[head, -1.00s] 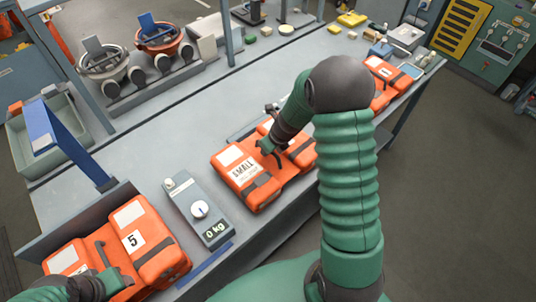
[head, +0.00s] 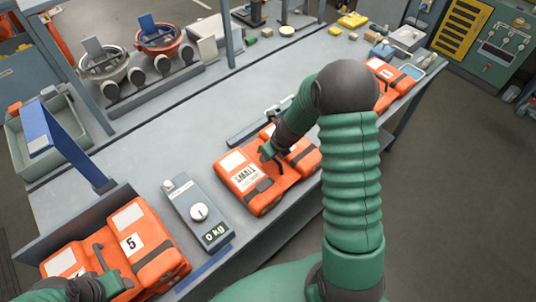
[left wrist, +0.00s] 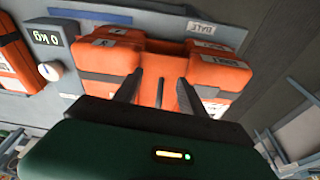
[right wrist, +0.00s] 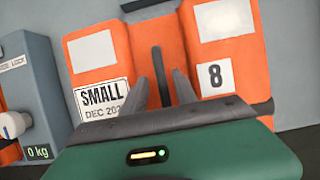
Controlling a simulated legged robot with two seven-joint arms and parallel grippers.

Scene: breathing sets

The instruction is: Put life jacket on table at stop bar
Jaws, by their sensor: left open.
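An orange life jacket (head: 250,180) marked SMALL lies on the grey table (head: 150,150). It also shows in the right wrist view (right wrist: 95,50), with a label 8. A low grey bar (head: 243,136) lies behind it, apart from it; I take this as the stop bar. My right gripper (right wrist: 162,80) has its fingers on either side of the jacket's dark handle; whether they press on it is unclear. Another orange jacket (head: 160,245), marked 5, lies at the front left. My left gripper (left wrist: 160,82) is open over it, with a dark handle between the fingers.
A grey scale box (head: 200,212) reading 0 kg stands between the two jackets. A third orange jacket (head: 388,72) lies at the right end. A tray (head: 55,150) and masks (head: 160,38) stand at the back left. The middle strip of table is clear.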

